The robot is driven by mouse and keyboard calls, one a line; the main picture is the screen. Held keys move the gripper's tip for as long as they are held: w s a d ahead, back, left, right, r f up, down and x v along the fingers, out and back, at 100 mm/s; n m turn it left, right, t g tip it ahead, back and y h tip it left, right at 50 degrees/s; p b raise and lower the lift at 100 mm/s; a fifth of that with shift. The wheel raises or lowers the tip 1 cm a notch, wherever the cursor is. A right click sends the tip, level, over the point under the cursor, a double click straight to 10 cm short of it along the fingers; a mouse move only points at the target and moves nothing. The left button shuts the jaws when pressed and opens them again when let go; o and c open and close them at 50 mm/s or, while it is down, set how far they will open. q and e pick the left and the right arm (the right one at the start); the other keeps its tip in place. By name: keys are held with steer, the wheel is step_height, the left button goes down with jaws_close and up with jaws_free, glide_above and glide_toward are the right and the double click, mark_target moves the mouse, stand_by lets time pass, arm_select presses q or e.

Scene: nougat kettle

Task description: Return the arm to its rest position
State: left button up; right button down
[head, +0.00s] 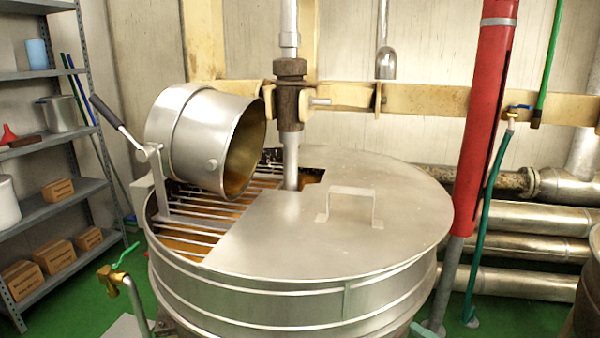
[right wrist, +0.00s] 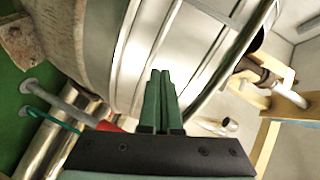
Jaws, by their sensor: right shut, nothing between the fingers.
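My right gripper (right wrist: 160,75) shows in the right wrist view, its two green fingers pressed together with nothing between them. Behind its fingertips is a large curved metal wall, which looks like the kettle's side. The kettle (head: 300,308) fills the lower middle of the head view, with a flat metal lid (head: 290,235) and a bar grate (head: 200,222) at its left. A tilted metal pot (head: 180,130) with a lever handle is mounted over the grate. I cannot clearly make out my right gripper in the head view. My left gripper is in neither view.
A shelf (head: 60,210) with boxes stands at the left. A brass valve (head: 112,280) is beside the kettle's lower left. A red column (head: 485,120), a green hose (head: 483,220) and thick metal pipes (head: 540,215) are at the right. Green floor shows on both sides.

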steer(key=s+a+f+n+g+h, duration=0.1)
steer(key=s+a+f+n, duration=0.1)
steer(key=s+f, duration=0.5)
steer(key=s+a+f+n+g+h, duration=0.1)
steer(key=s+a+f+n+g, duration=0.1)
steer(key=s+f+n, duration=0.3)
steer(key=s+a+f+n+g+h+p, duration=0.1)
steer(key=s+a+f+n+h, duration=0.1)
steer(key=s+f, duration=0.8)
steer(key=s+a+n, duration=0.1)
steer(key=s+n, duration=0.1)
steer(key=s, duration=0.1)
steer(key=shift+a+f+g, duration=0.15)
steer(key=shift+f+g, duration=0.15)
